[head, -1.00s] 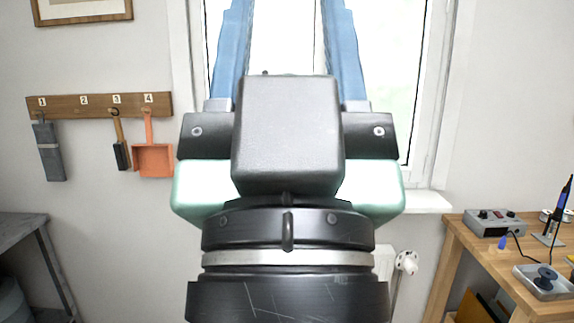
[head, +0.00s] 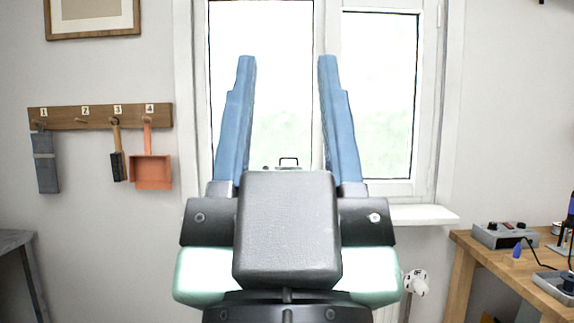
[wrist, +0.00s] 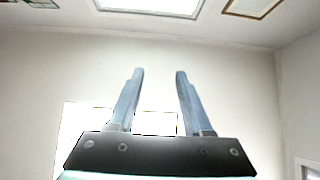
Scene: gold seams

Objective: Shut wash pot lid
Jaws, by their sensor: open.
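My gripper (head: 287,75) points upward in front of the window in the head view, with its two blue fingers wide apart and nothing between them. The wrist view also shows my gripper (wrist: 158,75) open and empty, against the wall and ceiling. No wash pot or lid can be made out in either view.
A wooden workbench (head: 470,245) with a grey control box (head: 500,235) stands at the right. A grey table (head: 14,240) is at the left edge. A peg rail (head: 65,117) holds a brush and an orange dustpan (head: 151,172). A white window sill (head: 425,215) lies behind my gripper.

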